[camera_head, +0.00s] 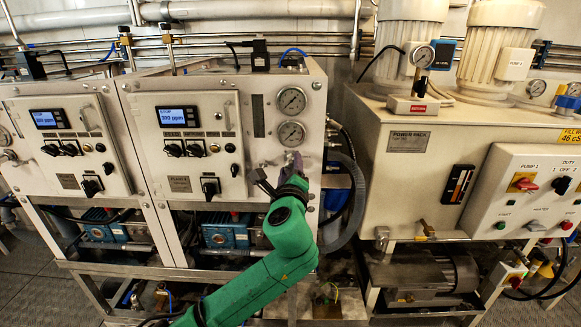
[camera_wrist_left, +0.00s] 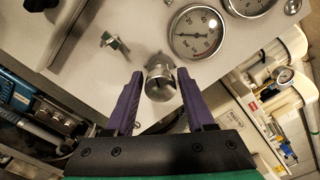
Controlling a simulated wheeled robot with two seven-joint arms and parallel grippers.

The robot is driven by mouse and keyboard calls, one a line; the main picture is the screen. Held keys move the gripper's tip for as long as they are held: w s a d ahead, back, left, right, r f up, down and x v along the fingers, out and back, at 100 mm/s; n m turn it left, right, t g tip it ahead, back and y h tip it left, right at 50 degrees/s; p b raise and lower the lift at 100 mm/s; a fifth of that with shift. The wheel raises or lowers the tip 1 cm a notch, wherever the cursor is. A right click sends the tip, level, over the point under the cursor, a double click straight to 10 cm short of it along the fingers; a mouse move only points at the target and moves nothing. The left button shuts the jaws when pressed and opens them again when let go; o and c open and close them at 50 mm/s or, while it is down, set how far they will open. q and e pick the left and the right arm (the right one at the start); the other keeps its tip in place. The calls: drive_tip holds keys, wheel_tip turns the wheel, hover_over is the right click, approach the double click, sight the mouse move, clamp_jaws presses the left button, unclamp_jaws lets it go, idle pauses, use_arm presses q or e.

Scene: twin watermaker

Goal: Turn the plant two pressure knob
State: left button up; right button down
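The pressure knob is a metallic round knob (camera_wrist_left: 160,80) on the pale panel, below the gauges. In the head view it is largely hidden behind my left gripper (camera_head: 291,166). In the left wrist view my left gripper (camera_wrist_left: 160,76) is open, with one purple finger on each side of the knob. Gaps show between the knob and both fingers; contact is not visible. Two round gauges, an upper one (camera_head: 292,100) and a lower one (camera_head: 291,134), sit above the knob in the head view. My right gripper is not in view.
A small metal valve handle (camera_wrist_left: 113,42) sticks out of the panel beside the knob. A control door with a lit display (camera_head: 180,116) is left of the gauges. A grey hose (camera_head: 357,200) curves at the right, before the power pack (camera_head: 428,165).

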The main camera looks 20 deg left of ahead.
use_arm(q)
clamp_jaws()
drive_tip(key=shift+f+n, duration=0.15)
drive_tip(key=shift+n, duration=0.25)
drive_tip(key=shift+n+b, duration=0.75)
drive_tip(key=shift+n, duration=0.25)
drive_tip(key=n+b, duration=0.2)
drive_tip(key=n, duration=0.2)
drive_tip(key=shift+f+n, duration=0.15)
drive_tip(key=shift+n, duration=0.15)
drive_tip(key=n+b, duration=0.2)
drive_tip(key=n, duration=0.2)
drive_tip(key=shift+n+b, duration=0.55)
drive_tip(key=shift+n, duration=0.95)
